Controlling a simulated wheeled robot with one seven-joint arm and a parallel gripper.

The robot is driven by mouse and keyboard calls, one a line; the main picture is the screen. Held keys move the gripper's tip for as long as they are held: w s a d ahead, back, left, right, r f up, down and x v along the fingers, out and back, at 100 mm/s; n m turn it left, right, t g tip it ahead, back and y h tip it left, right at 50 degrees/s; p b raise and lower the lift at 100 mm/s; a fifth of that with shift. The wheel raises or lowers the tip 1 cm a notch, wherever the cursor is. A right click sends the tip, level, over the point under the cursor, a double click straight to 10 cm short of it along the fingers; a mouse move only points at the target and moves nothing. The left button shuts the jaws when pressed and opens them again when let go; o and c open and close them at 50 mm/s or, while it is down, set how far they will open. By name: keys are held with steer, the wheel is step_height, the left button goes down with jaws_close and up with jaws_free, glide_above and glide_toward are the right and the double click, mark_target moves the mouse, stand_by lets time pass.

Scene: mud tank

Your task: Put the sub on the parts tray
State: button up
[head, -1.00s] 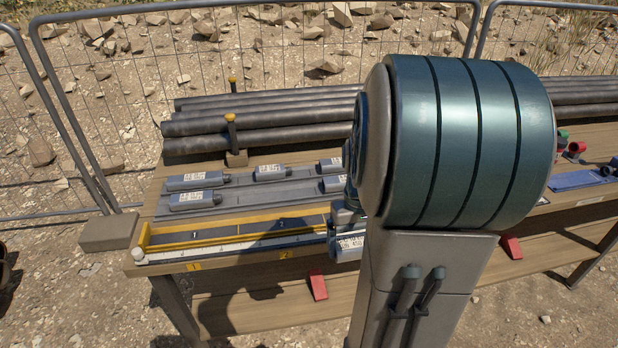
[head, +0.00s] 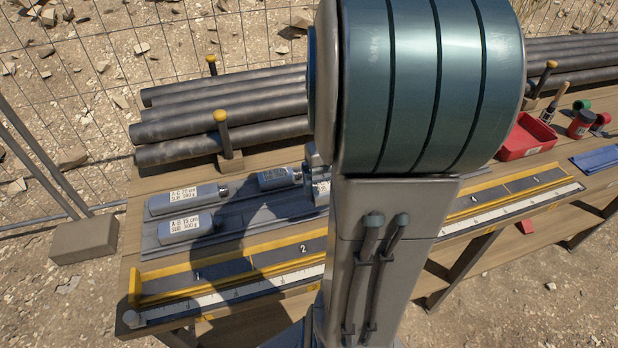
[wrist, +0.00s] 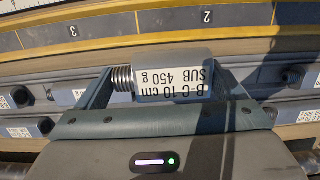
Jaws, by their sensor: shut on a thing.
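In the wrist view my gripper (wrist: 165,80) is shut on a grey sub (wrist: 185,55) with a threaded pin at its left end. Its white label, upside down in this view, reads B-C 10 cm SUB 450 g. The sub lies across between the fingers, seen over the grey rack and the bench; its exact height cannot be told. A red open tray (head: 528,140), the likely parts tray, stands on the bench at the right, well away from the gripper.
Other subs, A-C (head: 187,198) and A-B (head: 190,227), lie on the grey rack (head: 160,249). A yellow-edged numbered trough (head: 225,262) runs along the bench front. Dark pipes (head: 225,125) with upright yellow-topped posts line the back.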

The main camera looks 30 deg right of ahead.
glide_above(292, 208)
step_height(292, 208, down, 7)
steer(key=shift+w+r, duration=0.15)
step_height(292, 208, down, 4)
steer(key=shift+f, duration=0.1)
steer(key=o, duration=1)
steer(key=shift+o, duration=0.2)
step_height(292, 208, up, 12)
steer(key=w, duration=0.1)
steer(key=s+a+r+n+t, duration=0.3)
steer(key=s+a+r+t, duration=0.1)
steer(key=s+a, duration=0.8)
steer(key=shift+s+r+p, duration=0.3)
steer(key=shift+s+p, duration=0.1)
steer(key=shift+s, duration=0.1)
steer(key=shift+r+p, duration=0.35)
steer(key=shift+r, duration=0.05)
